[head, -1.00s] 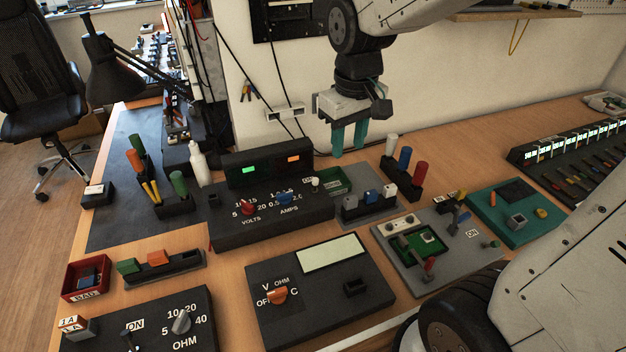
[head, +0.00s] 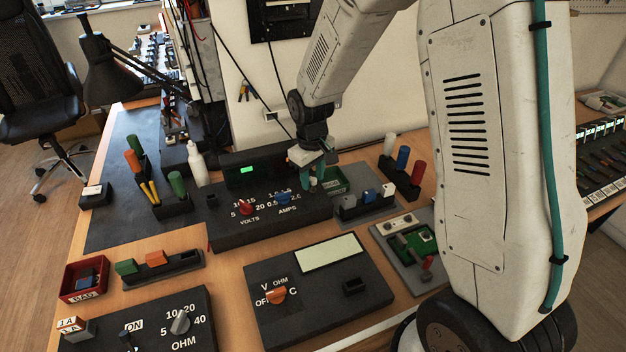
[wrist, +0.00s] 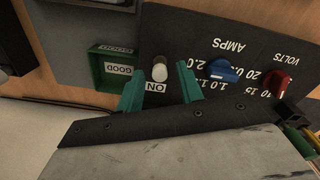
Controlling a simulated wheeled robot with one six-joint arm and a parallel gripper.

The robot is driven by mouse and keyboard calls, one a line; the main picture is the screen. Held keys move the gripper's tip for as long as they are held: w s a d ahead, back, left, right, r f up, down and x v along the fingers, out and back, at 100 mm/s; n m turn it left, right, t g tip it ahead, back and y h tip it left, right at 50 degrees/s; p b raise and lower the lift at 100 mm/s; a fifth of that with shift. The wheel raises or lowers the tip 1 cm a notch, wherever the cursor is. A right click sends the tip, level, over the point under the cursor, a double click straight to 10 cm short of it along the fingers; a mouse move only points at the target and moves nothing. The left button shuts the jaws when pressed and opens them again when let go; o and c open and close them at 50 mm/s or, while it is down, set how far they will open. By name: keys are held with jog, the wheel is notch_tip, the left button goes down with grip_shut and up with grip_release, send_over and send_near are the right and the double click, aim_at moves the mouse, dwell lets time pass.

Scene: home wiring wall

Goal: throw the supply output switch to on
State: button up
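The power supply (head: 232,232) is a black sloped box with a red VOLTS knob (head: 246,207) and a blue AMPS knob (head: 283,198). Its output switch (wrist: 159,68) is a short white-topped lever beside an ON label (wrist: 155,87) in the wrist view. In the head view my gripper hides the switch. My gripper (head: 312,181) is over the right end of the supply, pointing down. In the wrist view its two teal fingers (wrist: 158,86) are spread, one on each side of the switch, with visible gaps. I cannot tell whether they reach its height.
A green GOOD tray (head: 334,180) is close beside the switch. The meter (head: 318,289) is in front. My arm covers the right side of the bench.

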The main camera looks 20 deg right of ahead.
jog(key=shift+f, duration=0.85)
grip_shut()
jog(key=shift+w, duration=0.1)
jog(key=shift+w+d+g, duration=0.1)
jog(key=shift+w+g, duration=0.2)
jog(key=shift+g, duration=0.7)
jog(key=shift+w+g, duration=0.3)
jog(key=shift+g, duration=0.7)
